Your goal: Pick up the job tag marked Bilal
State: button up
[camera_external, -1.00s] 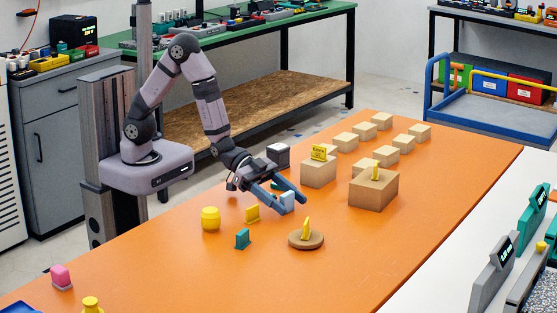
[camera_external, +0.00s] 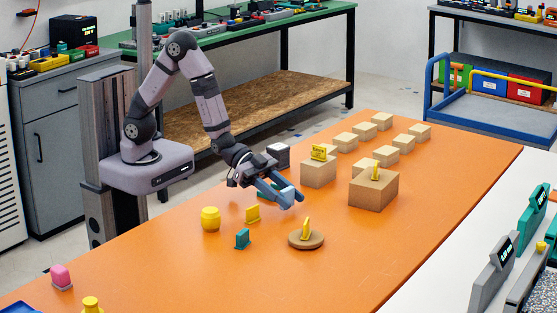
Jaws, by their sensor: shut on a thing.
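My gripper (camera_external: 286,198) is low over the orange table, with its blue fingers shut on a small light blue piece (camera_external: 289,191). The fingers hide part of it, and I cannot read any name on it. A yellow tag (camera_external: 319,152) with dark marks too small to read stands on a tan block behind. Other yellow tags stand on a larger brown box (camera_external: 375,172), on a round brown disc (camera_external: 306,229) and on the table (camera_external: 252,213). A teal tag (camera_external: 242,238) stands in front, and a teal piece (camera_external: 264,189) shows partly behind the fingers.
A yellow round pot (camera_external: 210,218) stands left of my gripper, and a dark box with a pale top (camera_external: 278,154) stands behind it. Several tan blocks (camera_external: 382,121) stand in rows toward the back. The table's front middle (camera_external: 230,285) is clear.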

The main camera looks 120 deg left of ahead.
aim_at(287, 189)
notch_tip(287, 189, up, 9)
jog(key=shift+f+p, duration=0.15)
jog(key=shift+p, duration=0.45)
